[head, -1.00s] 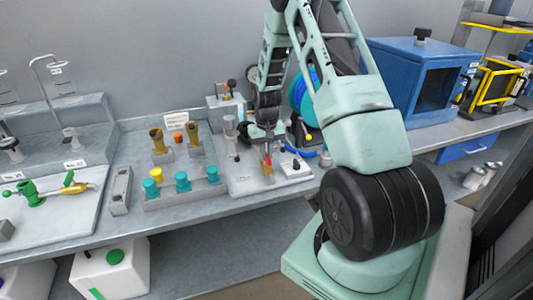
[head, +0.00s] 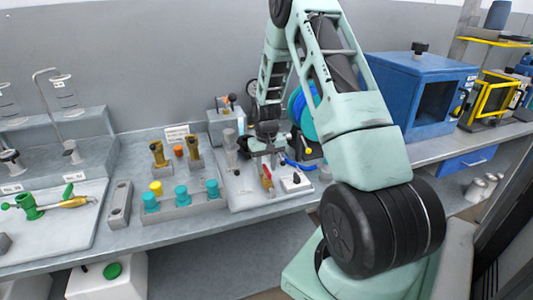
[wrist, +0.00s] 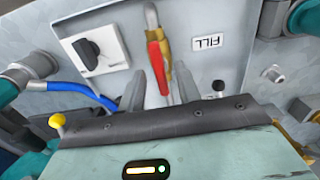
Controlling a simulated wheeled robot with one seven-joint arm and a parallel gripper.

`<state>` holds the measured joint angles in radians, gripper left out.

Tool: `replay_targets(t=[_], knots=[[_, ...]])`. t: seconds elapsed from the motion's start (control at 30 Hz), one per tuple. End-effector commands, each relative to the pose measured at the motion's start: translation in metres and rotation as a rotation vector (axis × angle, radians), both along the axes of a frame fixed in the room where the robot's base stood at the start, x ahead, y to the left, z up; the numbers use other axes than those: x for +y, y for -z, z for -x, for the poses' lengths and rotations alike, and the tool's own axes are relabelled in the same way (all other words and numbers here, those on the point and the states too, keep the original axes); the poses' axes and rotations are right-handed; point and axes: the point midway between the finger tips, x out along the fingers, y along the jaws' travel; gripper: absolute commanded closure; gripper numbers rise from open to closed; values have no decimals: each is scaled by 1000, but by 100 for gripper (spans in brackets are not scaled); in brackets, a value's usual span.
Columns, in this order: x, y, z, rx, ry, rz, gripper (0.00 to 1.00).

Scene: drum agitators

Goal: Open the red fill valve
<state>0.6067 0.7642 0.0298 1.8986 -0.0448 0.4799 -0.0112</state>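The fill valve has a red lever and a brass body. In the wrist view the red lever (wrist: 156,60) stands on a grey panel beside the FILL label (wrist: 208,43). My gripper (wrist: 160,88) is open, its two grey fingers apart on either side of the lever's line. The lever's near end lies between or just past the fingertips; I cannot tell whether they touch. In the head view the red valve (head: 266,174) is just below my gripper (head: 266,154), partly hidden by it.
A white box with a black knob (wrist: 90,50) and a blue hose (wrist: 80,91) lie left of the valve in the wrist view. In the head view, teal-capped fittings (head: 181,194) stand left and a blue cabinet (head: 400,85) stands right.

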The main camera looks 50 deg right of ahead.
Motion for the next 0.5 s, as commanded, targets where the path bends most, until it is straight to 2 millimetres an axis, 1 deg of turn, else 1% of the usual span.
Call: replay_targets(t=[0.07,0.17,0.5], knots=[[-1,-8,-1,-3,0,2,66],[-1,-24,-1,-6,0,4,66],[-1,-104,-1,-6,0,4,66]])
